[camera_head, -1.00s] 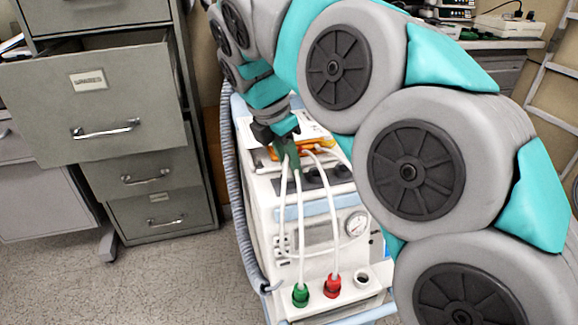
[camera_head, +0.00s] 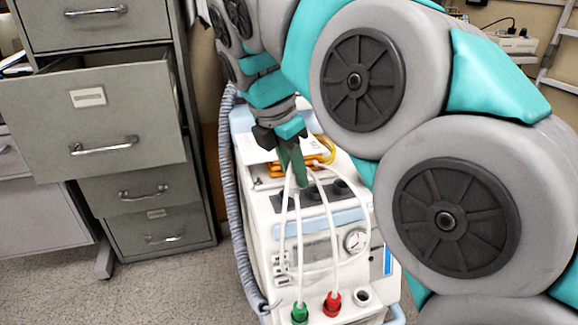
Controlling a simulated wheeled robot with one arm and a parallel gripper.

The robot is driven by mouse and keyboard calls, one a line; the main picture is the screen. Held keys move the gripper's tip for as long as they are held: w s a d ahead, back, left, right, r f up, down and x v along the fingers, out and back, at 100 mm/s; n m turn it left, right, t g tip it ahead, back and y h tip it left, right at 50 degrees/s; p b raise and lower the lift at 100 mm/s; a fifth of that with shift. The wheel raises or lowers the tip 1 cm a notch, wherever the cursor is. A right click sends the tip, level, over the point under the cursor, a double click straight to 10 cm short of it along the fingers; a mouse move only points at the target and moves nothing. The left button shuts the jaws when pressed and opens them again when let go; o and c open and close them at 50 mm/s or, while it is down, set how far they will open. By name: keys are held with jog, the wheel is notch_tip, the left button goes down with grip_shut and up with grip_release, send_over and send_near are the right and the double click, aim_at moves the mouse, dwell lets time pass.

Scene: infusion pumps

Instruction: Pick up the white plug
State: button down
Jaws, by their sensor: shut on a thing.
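My gripper (camera_head: 291,172), with dark green fingers, points down over the top front of the white pump machine (camera_head: 262,215). It is shut, and a thin white cable (camera_head: 282,215) hangs from its fingertips in a loop down the machine's front. The white plug appears to be at that cable's end, but the fingers hide its body. A white ring-shaped socket (camera_head: 362,297) with a dark, empty hole is on the machine's lower front ledge. Beside it, a green plug (camera_head: 299,313) and a red plug (camera_head: 333,303) sit upright on the ledge, each with a white cable rising from it.
A grey filing cabinet (camera_head: 150,195) stands to the left with its upper drawer (camera_head: 95,120) pulled out. A ribbed grey hose (camera_head: 232,190) runs down the machine's left side. Orange and yellow items (camera_head: 322,157) lie on the machine top behind my gripper. My arm fills the right side.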

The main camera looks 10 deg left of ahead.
jog(key=s+d+r+b, duration=0.1)
jog(key=s+d, duration=0.6)
jog(key=s, duration=0.3)
jog(key=shift+s+d, duration=0.2)
jog(key=shift+d, duration=0.2)
jog(key=shift+r, duration=0.1)
